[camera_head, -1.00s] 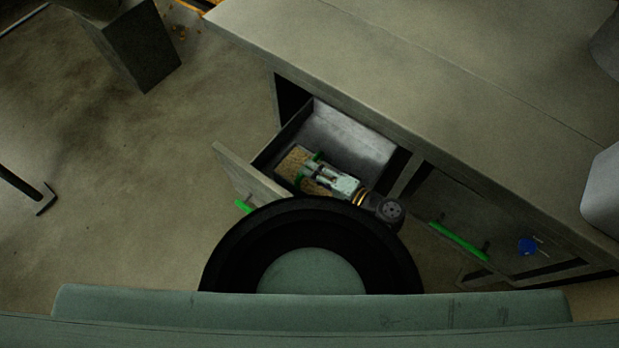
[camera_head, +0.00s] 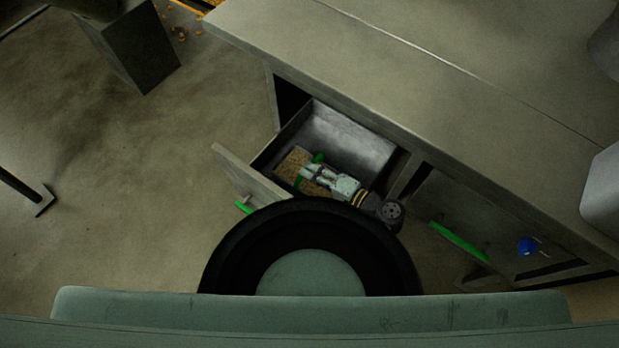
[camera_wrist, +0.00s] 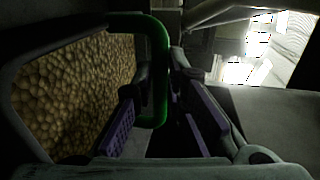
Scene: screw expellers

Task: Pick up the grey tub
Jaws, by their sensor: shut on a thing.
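The tub, dark grey here, is inside the open drawer in the head view, full of brown grain (camera_head: 292,160). In the wrist view its dark rim (camera_wrist: 70,30) fills the left side. A green handle (camera_wrist: 160,70) stands at the tub's near edge and also shows in the head view (camera_head: 318,158). My gripper (camera_head: 310,175) reaches into the drawer over the tub. In the wrist view, its purple-padded fingers (camera_wrist: 160,95) lie on either side of the green handle, shut on the tub there. The exact contact and the tub's underside are hidden.
The open drawer (camera_head: 352,145) has bare floor at its right. Its front panel (camera_head: 245,180) is close to my arm. The worktop (camera_head: 400,80) overhangs behind. Another green drawer handle (camera_head: 460,242) and a blue knob (camera_head: 526,246) are to the right. Open floor lies left.

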